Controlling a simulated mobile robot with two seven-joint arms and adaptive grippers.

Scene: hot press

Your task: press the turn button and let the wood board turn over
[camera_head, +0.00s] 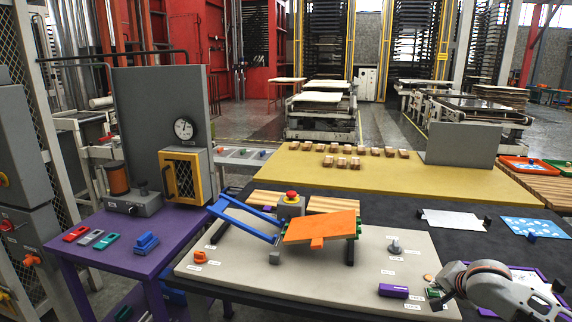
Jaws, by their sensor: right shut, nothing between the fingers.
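The orange wood board (320,227) lies tilted on a turning fixture on the pale panel (330,280), with a green part at its right end. A blue frame (245,218) slopes beside it on the left. My right gripper (438,296) is shut and empty at the panel's front right corner, low beside a small green button (434,292); I cannot tell whether it touches it. A purple block (393,291) sits just left of the gripper. Small labels mark the panel controls but are too small to read. My left gripper is not in view.
An orange knob (199,256), a grey knob (394,246) and a red-topped button box (291,200) stand around the fixture. A purple table (115,245) with a gauge press is at left. A yellow table (400,175) with small wooden blocks lies behind.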

